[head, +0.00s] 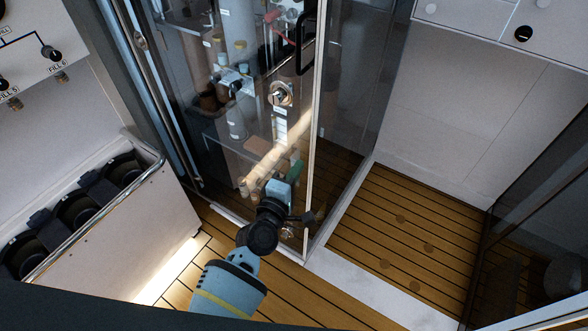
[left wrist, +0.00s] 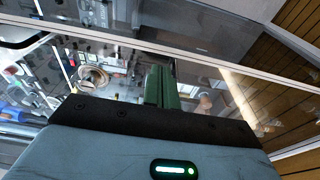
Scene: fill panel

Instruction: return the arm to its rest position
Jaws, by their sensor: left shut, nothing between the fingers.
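My left arm comes up from the bottom of the head view. Its left gripper (head: 294,170), with green fingers, is in front of the glass door (head: 222,100) of a cabinet, low and near the door's frame edge. In the left wrist view the green fingers (left wrist: 161,86) are together, with nothing between them. The glass lies just beyond them; I cannot tell whether they touch it. My right gripper is not in view.
A black door handle (head: 306,44) stands on the door's frame. Bottles and valves show behind the glass. A white bin unit (head: 130,225) with a metal rail is at left. Slatted wooden floor (head: 405,240) lies open at right, past a pale sill (head: 355,292).

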